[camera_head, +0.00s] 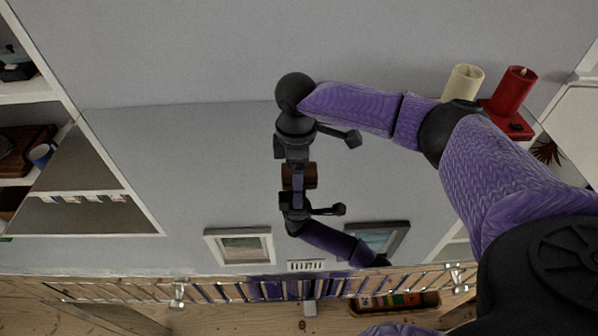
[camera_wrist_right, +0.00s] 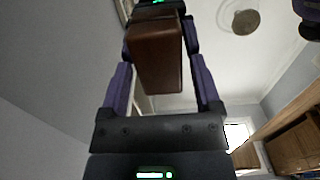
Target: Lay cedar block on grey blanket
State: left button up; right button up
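The cedar block is a brown block (camera_head: 312,176) in the middle of the head view, held in the air between two black gripper bodies. It fills the upper middle of the right wrist view (camera_wrist_right: 157,62). My right gripper (camera_head: 297,168) is above it in the head view, its two purple fingers on either side of the block, apparently shut on it. My left gripper (camera_head: 297,188) is at the block's lower side; a purple finger overlaps the block. Its grip is unclear. No grey blanket can be made out in either view.
A cream candle (camera_head: 464,82) and a red candle (camera_head: 513,90) stand at the upper right. Shelves (camera_head: 80,188) are at the left. Two framed pictures (camera_head: 239,246) hang on the grey wall. A metal rail (camera_head: 110,292) and a box of colourful items (camera_head: 395,301) are near the bottom, by the floorboards.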

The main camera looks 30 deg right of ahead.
grip_shut()
